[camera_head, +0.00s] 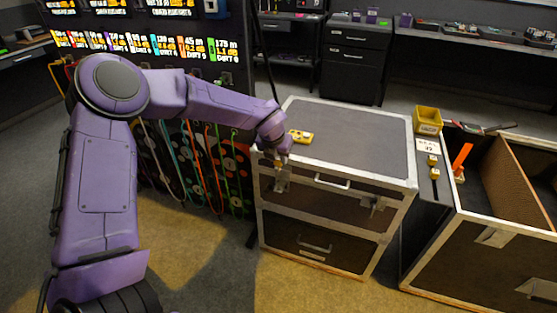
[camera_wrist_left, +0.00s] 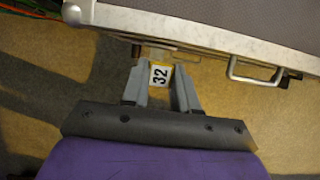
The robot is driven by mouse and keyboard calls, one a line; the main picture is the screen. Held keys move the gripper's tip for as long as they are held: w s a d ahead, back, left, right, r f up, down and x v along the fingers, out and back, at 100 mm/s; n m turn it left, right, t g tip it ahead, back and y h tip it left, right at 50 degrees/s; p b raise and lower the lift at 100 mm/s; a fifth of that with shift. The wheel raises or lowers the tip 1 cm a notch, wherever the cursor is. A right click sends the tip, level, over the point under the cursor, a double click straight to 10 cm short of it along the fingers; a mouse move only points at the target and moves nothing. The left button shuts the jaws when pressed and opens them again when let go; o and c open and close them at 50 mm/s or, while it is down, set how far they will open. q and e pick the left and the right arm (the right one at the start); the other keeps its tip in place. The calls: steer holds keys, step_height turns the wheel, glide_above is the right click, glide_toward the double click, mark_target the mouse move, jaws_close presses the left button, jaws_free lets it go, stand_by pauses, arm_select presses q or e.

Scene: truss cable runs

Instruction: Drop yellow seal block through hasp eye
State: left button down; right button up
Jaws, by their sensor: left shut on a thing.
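My left gripper (camera_head: 282,160) is at the front left edge of the closed case (camera_head: 345,140), just outside its top rim. In the left wrist view, the gripper (camera_wrist_left: 160,88) is shut on the yellow seal block (camera_wrist_left: 160,74), which shows a white face marked 32. A metal hasp (camera_head: 281,182) sits on the case front, just below the gripper in the head view. In the wrist view a small metal part lies just beyond the block; its eye is not clear. I cannot tell whether the block touches the hasp. My right gripper is not in view.
A yellow device (camera_head: 301,136) lies on the case top near my wrist. A case handle (camera_head: 332,182) is right of the hasp. A yellow bin (camera_head: 428,121) and small yellow blocks (camera_head: 433,161) are at the right, beside an open case (camera_head: 480,250). Cables hang behind my arm.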

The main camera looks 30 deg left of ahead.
arm_select(q)
steer(key=b, duration=0.6)
glide_above(280, 187)
steer(key=s, duration=0.2)
steer(key=f, duration=0.7)
steer(key=shift+w+d+f, duration=0.15)
steer(key=shift+w, duration=0.1)
steer(key=shift+f+b, duration=1.5)
steer(key=shift+f, duration=0.55)
steer(key=shift+w, duration=0.1)
steer(key=c, duration=0.8)
jaws_free()
step_height(280, 187, up, 9)
steer(key=p, duration=0.8)
steer(key=shift+r, duration=0.1)
